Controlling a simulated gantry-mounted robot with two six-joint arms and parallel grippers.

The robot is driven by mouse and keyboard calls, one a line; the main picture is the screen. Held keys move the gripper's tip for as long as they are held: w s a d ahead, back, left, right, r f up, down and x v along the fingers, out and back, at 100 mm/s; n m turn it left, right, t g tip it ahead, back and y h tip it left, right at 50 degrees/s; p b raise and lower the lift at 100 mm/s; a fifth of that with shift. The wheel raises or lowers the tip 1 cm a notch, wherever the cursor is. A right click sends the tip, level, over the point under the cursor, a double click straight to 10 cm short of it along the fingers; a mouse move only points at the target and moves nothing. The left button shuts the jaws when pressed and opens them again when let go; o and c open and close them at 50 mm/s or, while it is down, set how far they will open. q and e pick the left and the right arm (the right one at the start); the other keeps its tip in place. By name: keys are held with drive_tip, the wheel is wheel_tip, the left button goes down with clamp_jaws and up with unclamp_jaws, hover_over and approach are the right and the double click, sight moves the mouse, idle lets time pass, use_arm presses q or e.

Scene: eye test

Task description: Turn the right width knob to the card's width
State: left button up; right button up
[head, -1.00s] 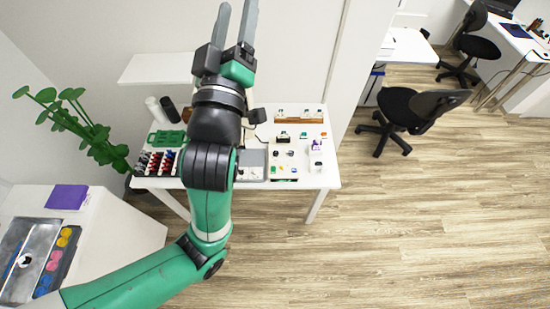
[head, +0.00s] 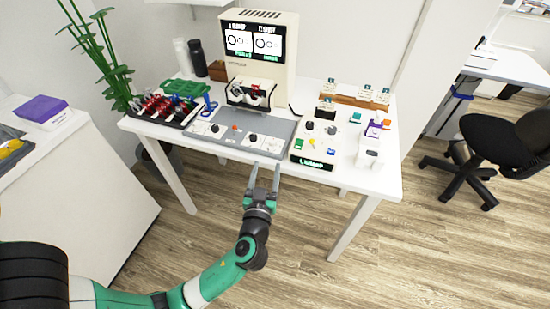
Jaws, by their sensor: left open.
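A grey control panel (head: 235,148) lies along the table's front, with a black knob on its left (head: 215,128) and a black knob on its right (head: 252,137). Their marks are too small to read. My left gripper (head: 266,167) is open and empty, its fingers pointing at the panel's front edge, apart from the right knob. Small white cards (head: 365,91) stand in a brown rack. I cannot tell which card is meant. My right gripper is out of view.
A white box with knobs and coloured buttons (head: 316,143) stands right of the panel. A tray of red and dark items (head: 163,110) is at left, beside a green case (head: 186,88). The floor before the table (head: 290,240) is clear.

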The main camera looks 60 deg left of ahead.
sight(272, 144)
use_arm(q)
drive_tip(key=b+x, duration=0.1)
drive_tip(key=x, duration=1)
drive_tip(key=shift+w+a+r, duration=0.15)
drive_tip(key=shift+w+a, duration=0.05)
drive_tip(key=shift+w, duration=0.2)
clamp_jaws()
